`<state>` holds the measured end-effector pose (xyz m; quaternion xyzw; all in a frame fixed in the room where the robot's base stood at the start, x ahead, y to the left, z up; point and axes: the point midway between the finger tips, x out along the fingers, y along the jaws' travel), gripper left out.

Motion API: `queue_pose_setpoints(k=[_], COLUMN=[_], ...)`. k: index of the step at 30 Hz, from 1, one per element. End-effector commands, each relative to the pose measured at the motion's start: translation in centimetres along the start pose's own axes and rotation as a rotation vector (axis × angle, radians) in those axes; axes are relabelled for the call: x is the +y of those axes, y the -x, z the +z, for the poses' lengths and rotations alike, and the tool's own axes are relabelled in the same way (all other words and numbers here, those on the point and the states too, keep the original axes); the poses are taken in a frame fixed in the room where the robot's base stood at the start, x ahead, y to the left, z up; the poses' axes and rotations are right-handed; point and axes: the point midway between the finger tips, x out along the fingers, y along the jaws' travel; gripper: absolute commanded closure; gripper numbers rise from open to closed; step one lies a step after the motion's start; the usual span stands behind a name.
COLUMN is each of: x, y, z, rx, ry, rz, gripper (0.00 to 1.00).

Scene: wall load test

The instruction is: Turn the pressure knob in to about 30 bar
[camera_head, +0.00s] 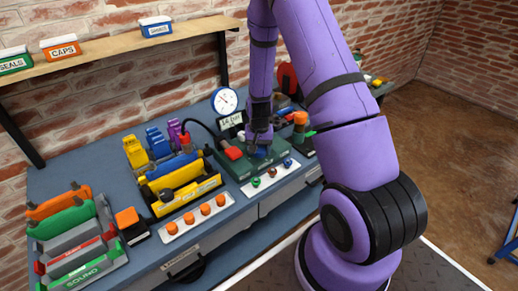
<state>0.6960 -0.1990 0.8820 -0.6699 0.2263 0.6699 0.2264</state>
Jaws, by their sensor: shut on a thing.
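A blue knob (260,153) sits low on the front of the green test rig (236,166) at the bench's right part. My purple arm reaches down from above, and my dark gripper (259,145) is shut on the blue knob, hiding most of it. A round white pressure gauge (225,100) with a blue rim stands behind and left of the gripper. Its needle is too small to read. A small display (231,121) below the gauge seems to read 14 bar.
A red-handled part (233,153) lies just left of the gripper, and an orange-topped cylinder (300,119) stands to its right. Small coloured buttons (272,172) line the panel in front.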

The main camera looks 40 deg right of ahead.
Motion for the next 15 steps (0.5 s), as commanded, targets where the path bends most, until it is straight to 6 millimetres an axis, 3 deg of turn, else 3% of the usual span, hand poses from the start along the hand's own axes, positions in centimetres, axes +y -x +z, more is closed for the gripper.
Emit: queue_pose_setpoints(k=[15], x=[-0.04], y=[0.02], z=[-0.04], rx=[0.001], ry=[-0.490], rz=[0.000], gripper=[0.63])
